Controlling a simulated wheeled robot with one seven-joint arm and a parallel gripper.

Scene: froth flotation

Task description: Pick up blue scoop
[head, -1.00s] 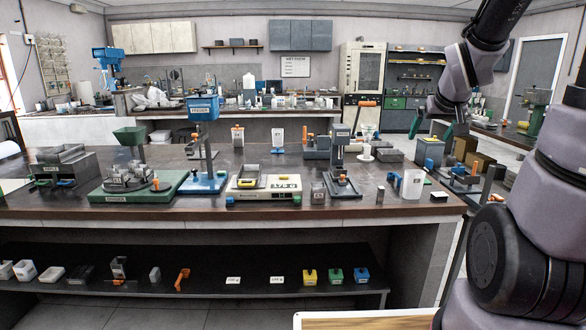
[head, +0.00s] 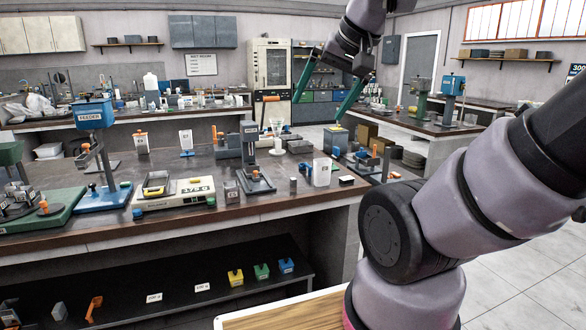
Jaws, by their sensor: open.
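A small blue block-like item (head: 286,266), which looks like the blue scoop, sits on the dark lower shelf under the front bench. It is at the right end of a row, beside a matching green one (head: 261,271) and a yellow one (head: 236,277). My gripper (head: 318,110) has two green fingers spread wide apart, pointing down, with nothing between them. In the picture it is far above the blue item, above the right end of the bench, and it touches nothing I can see.
The bench top (head: 105,232) overhangs the shelf (head: 195,314). On it are a scale (head: 174,196), a blue feeder (head: 94,115) and a white container (head: 321,172). White labels and an orange item (head: 94,308) lie on the shelf. Open floor (head: 500,275) lies at right.

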